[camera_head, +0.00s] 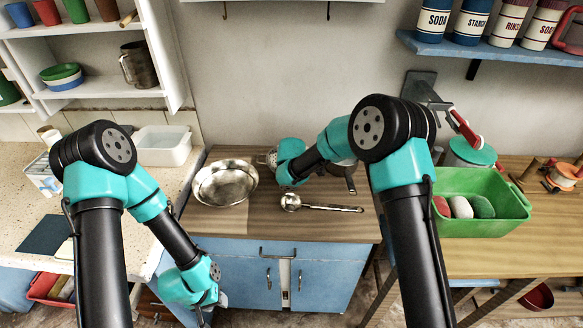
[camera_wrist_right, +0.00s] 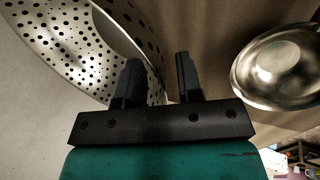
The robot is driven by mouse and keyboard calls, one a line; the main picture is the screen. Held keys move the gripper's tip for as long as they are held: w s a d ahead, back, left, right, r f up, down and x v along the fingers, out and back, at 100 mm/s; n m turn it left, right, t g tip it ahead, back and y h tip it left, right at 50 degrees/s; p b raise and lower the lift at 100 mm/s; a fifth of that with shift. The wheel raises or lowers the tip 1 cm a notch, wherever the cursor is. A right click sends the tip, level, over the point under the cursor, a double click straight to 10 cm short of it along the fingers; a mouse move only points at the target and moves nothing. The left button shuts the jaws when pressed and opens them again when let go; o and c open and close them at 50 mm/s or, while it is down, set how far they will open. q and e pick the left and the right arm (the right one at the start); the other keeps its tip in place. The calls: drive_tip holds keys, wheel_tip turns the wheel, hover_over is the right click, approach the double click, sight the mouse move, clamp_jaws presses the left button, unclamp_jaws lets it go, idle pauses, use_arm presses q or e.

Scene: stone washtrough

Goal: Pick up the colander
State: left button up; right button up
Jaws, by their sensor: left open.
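The colander is a shiny metal vessel with many round holes. In the right wrist view the colander (camera_wrist_right: 62,45) fills the upper left, cut off by the frame. In the head view only a small part of the colander (camera_head: 268,158) shows, behind my right gripper. My right gripper (camera_wrist_right: 158,75) has its two dark fingers apart. The colander's edge shows behind and between them; I cannot tell whether they touch it. In the head view my right gripper's fingers are hidden. My left gripper (camera_head: 205,312) is open, low at the front of the blue cabinet, away from the colander.
A metal bowl (camera_head: 225,183) stands left on the wooden counter (camera_head: 250,222). A ladle (camera_head: 320,208) lies right of it, below a dark handle (camera_head: 350,184). A green tub (camera_head: 480,195) with several items is at right. A white basin (camera_head: 164,148) stands at left.

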drive_tip(key=shift+w+f, duration=0.15)
drive_tip(key=shift+f, duration=0.1)
drive_tip(key=shift+c, duration=0.4)
clamp_jaws()
